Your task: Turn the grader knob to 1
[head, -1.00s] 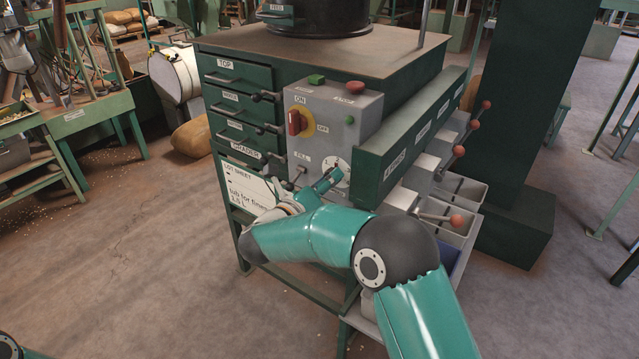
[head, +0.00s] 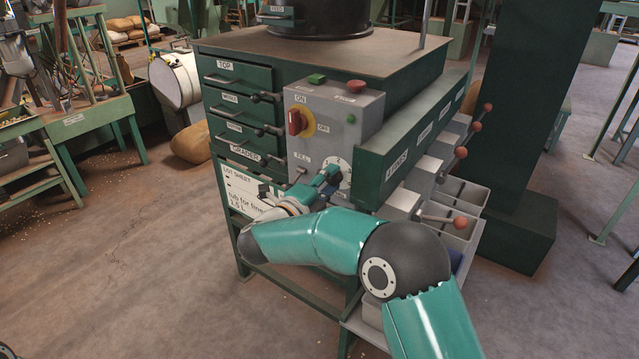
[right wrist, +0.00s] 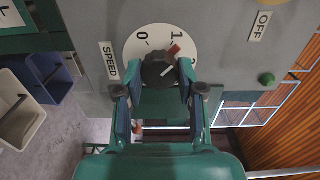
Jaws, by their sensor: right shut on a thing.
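The grader's control box (head: 330,112) is grey and stands at the front right corner of the green cabinet. Its white speed dial (head: 343,166) also shows in the right wrist view (right wrist: 131,50), with marks 0, 1 and 2. The black grader knob (right wrist: 156,66) sits at its centre. The knob's red pointer (right wrist: 174,50) is close to the 1, slightly on the 2 side. My right gripper (right wrist: 160,72) is shut on the knob, one finger on each side. In the head view the right gripper (head: 328,176) reaches the dial and hides the knob. My left gripper is out of view.
A red and yellow on/off switch (head: 297,122) sits above the dial. A green labelled rail (head: 405,150) juts out to the right, with red-knobbed levers and grey bins (head: 465,195) beyond. Open floor lies at left.

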